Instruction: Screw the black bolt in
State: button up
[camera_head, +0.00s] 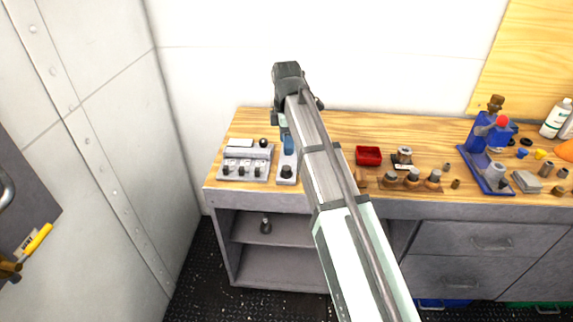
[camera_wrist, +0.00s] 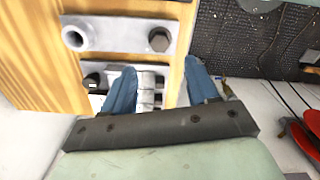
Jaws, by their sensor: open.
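The black bolt (camera_wrist: 158,40) has a dark hex head and sits at one end of a light grey plate (camera_wrist: 115,35) on the wooden bench. A round hollow fitting (camera_wrist: 75,37) is at the plate's other end. In the head view the bolt (camera_head: 287,171) is at the plate's near end. My gripper (camera_wrist: 160,66) has two blue fingers, spread apart with nothing held between them. In the wrist view the bolt head appears just beyond the fingertips, apart from them. In the head view my arm hides most of the gripper and part of the plate.
A grey panel with several dark knobs (camera_head: 245,160) sits left of the plate. A red tray (camera_head: 368,155), a wooden block with several fittings (camera_head: 409,179) and a blue stand (camera_head: 488,160) are to the right. An open shelf (camera_head: 265,243) lies below the bench.

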aim_at(286, 168)
notch_tip(286, 168, down, 9)
jog(key=shift+f, duration=0.15)
dwell(0.4)
jog(key=c, duration=1)
